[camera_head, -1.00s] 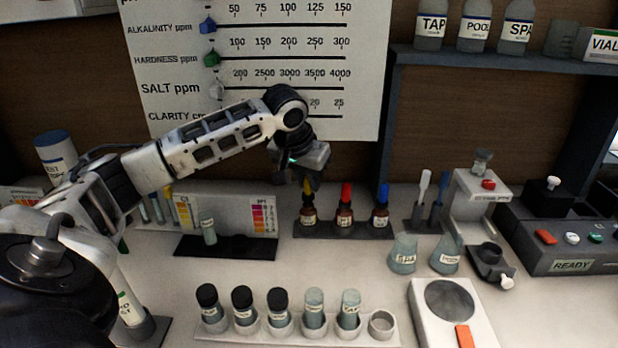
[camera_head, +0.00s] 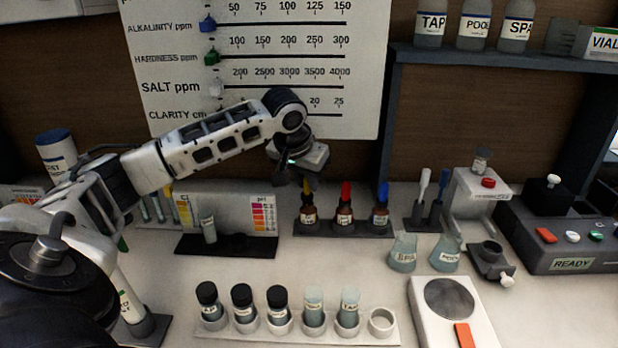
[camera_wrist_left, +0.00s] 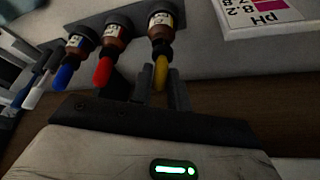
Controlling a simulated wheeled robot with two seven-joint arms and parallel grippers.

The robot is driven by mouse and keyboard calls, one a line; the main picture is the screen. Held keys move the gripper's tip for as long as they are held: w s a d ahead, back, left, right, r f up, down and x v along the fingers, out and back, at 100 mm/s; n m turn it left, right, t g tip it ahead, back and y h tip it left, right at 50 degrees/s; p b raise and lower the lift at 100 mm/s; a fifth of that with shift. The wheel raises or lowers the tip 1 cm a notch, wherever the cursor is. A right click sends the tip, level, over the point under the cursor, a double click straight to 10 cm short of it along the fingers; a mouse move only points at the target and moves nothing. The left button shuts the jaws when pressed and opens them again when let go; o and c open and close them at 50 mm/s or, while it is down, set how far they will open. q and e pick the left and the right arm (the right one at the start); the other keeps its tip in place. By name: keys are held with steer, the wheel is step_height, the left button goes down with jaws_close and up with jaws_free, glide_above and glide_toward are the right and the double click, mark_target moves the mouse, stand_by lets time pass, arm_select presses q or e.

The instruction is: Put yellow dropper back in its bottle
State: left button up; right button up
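The yellow dropper (camera_head: 307,187) stands upright in the neck of the leftmost brown bottle (camera_head: 308,214) in the dark rack. In the left wrist view its yellow bulb (camera_wrist_left: 161,73) points toward my gripper, with its brown bottle (camera_wrist_left: 166,20) beyond. My left gripper (camera_head: 308,181) is just above this bottle. In the left wrist view its two fingers (camera_wrist_left: 161,88) stand one on each side of the yellow bulb. Whether they press on the bulb or only surround it is not clear. My right gripper is not in view.
Red-topped (camera_head: 345,207) and blue-topped (camera_head: 381,207) bottles stand close by in the same rack (camera_head: 343,230). A color chart (camera_head: 262,214) is to the left. A vial rack (camera_head: 295,331) is in front.

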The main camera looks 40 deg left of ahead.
arm_select(q)
steer(key=shift+d+f, duration=0.35)
steer(key=shift+f, duration=0.3)
steer(key=shift+d+f, duration=0.35)
steer(key=shift+f, duration=0.3)
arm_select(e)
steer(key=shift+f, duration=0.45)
arm_select(q)
steer(key=o, duration=0.7)
steer(key=shift+c, duration=0.2)
steer(key=shift+r, duration=0.1)
steer(key=shift+a+r+p, duration=0.2)
steer(key=shift+r+p, duration=0.3)
steer(key=shift+r, duration=0.7)
steer(key=shift+a+r, duration=0.15)
steer(key=shift+r, duration=1.95)
steer(key=shift+a+r, duration=0.1)
steer(key=shift+r, duration=0.25)
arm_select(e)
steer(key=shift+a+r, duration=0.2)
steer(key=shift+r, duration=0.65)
